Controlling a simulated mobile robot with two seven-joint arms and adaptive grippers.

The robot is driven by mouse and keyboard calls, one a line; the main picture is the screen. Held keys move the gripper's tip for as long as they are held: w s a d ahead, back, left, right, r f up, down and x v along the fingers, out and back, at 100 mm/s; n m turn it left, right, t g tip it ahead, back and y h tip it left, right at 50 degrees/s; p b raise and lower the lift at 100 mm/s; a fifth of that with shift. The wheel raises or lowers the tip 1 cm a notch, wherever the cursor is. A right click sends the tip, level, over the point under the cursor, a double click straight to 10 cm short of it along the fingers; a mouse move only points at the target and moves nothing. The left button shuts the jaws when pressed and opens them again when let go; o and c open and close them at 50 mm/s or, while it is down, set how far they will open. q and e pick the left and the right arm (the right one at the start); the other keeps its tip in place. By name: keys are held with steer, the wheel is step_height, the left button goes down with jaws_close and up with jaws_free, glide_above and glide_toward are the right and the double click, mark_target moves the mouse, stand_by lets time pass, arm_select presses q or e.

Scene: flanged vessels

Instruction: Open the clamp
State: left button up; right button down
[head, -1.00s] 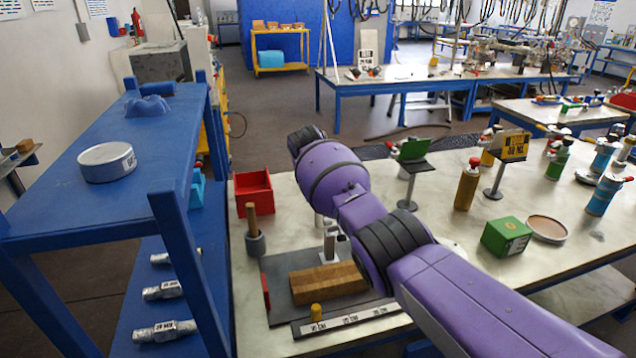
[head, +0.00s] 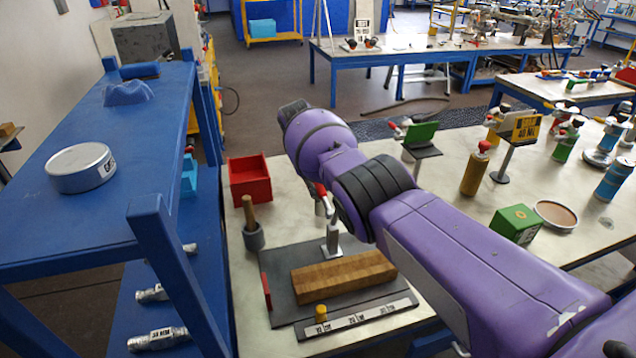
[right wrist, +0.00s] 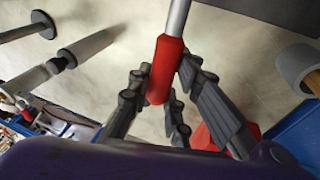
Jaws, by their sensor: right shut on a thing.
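The clamp (head: 333,240) is a small metal toggle clamp with a red handle, on a dark grey base plate (head: 283,268) behind a wooden block (head: 343,276). Its red handle (head: 322,191) points up, slightly tilted. In the right wrist view the red grip (right wrist: 166,68) lies between the dark fingers of my right gripper (right wrist: 163,88), with its metal rod running to the top edge. The right gripper is shut on this handle. In the head view my purple right arm hides most of the gripper (head: 318,207). My left gripper is not in view.
A red bin (head: 250,182) and a grey mortar with a wooden handle (head: 252,235) stand left of the clamp. A blue shelf (head: 130,205) borders the bench on the left. A green box (head: 515,224), a dish (head: 556,214) and several bottles stand right of my arm.

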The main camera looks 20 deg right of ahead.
steer(key=shift+f, duration=0.15)
steer(key=c, duration=1.6)
jaws_free()
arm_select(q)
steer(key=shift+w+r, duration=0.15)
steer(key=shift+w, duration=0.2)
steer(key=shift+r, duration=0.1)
arm_select(e)
steer(key=v, duration=1.2)
steer(key=shift+w, duration=0.1)
